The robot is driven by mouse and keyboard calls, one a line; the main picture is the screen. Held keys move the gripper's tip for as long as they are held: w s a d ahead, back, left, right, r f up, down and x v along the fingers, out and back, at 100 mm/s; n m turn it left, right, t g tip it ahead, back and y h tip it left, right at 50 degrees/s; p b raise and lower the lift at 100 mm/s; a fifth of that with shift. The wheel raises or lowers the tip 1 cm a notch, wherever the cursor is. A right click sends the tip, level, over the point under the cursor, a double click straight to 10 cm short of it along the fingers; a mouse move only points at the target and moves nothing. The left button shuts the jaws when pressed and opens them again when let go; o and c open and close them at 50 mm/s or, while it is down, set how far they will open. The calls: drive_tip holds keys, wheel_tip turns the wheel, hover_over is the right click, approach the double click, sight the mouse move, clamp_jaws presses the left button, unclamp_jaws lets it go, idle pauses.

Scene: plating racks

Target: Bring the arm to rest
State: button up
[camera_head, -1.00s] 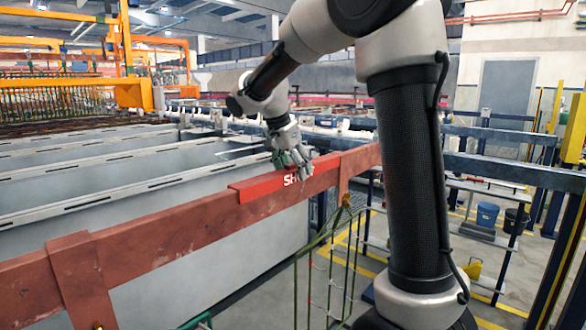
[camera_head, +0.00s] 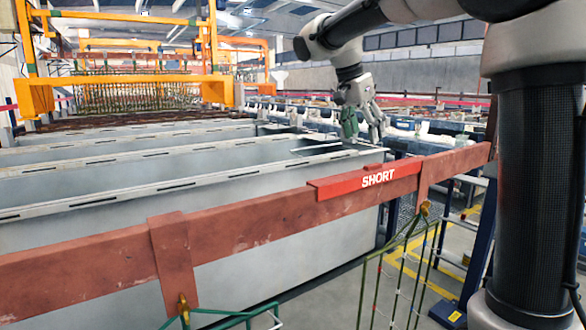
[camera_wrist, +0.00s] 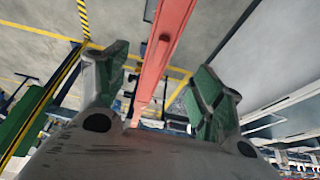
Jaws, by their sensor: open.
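My gripper (camera_head: 362,122) hangs from my arm in the head view, above the red-brown bar and a little beyond it, over the far end of the tanks. Its two fingers are spread, with green pads, and nothing shows between them. In the wrist view my gripper (camera_wrist: 155,95) is open as well. A reddish bar (camera_wrist: 158,60) runs lengthwise in the space beyond the fingers there, and I cannot tell how far off it is.
The red-brown bar (camera_head: 250,222) crosses the foreground and bears a red "SHORT" sign (camera_head: 362,182). Green wire racks (camera_head: 398,270) hang from it. Open grey tanks (camera_head: 270,215) lie behind. Orange frames (camera_head: 125,80) stand at the back left. Floor with yellow lines shows at right.

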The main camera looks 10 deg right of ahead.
drive_tip(key=s+d+f+n+t+y, duration=0.1)
drive_tip(key=s+f+n, duration=0.3)
drive_tip(key=s, duration=0.5)
drive_tip(key=s+d+f+n+y, duration=0.1)
drive_tip(key=s+f+n, duration=0.4)
drive_tip(key=s, duration=0.4)
drive_tip(key=s+d+f+n+t+y, duration=0.1)
drive_tip(key=s+f+n, duration=0.3)
drive_tip(key=s, duration=0.5)
drive_tip(key=shift+s+d+f+t+y, duration=0.3)
drive_tip(key=shift+d+f+y, duration=0.2)
drive_tip(key=shift+y, duration=0.1)
drive_tip(key=shift+r, duration=0.1)
